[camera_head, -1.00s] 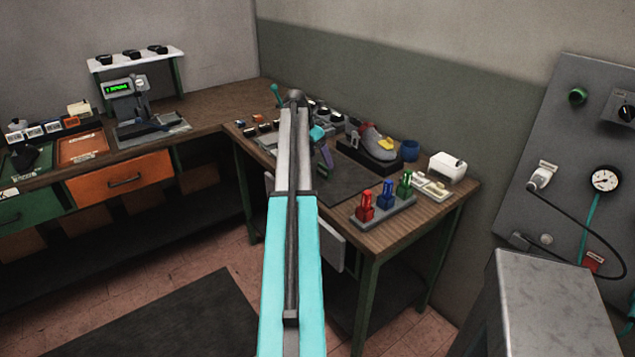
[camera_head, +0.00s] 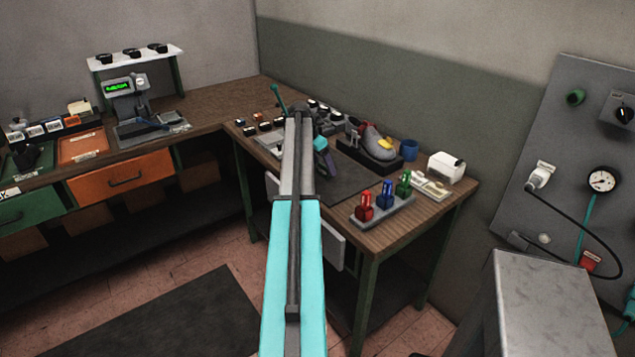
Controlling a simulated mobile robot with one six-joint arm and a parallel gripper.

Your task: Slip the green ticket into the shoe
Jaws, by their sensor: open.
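The shoe (camera_head: 376,145), grey and dark red with a yellow patch, sits on a black stand on the right-hand bench. My gripper (camera_head: 331,165) is over the dark mat to the left of the shoe, apart from it. It is small in the picture, a purple-grey end below a teal wrist, and it is open. My own arm hides part of the bench behind it. I cannot make out a green ticket for certain.
A rack (camera_head: 385,210) with red, blue and green upright pieces stands at the bench's front. A white box (camera_head: 446,166), pale cards (camera_head: 432,188) and a blue cup (camera_head: 409,150) are to the right. A green-handled lever (camera_head: 278,98) stands behind my arm.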

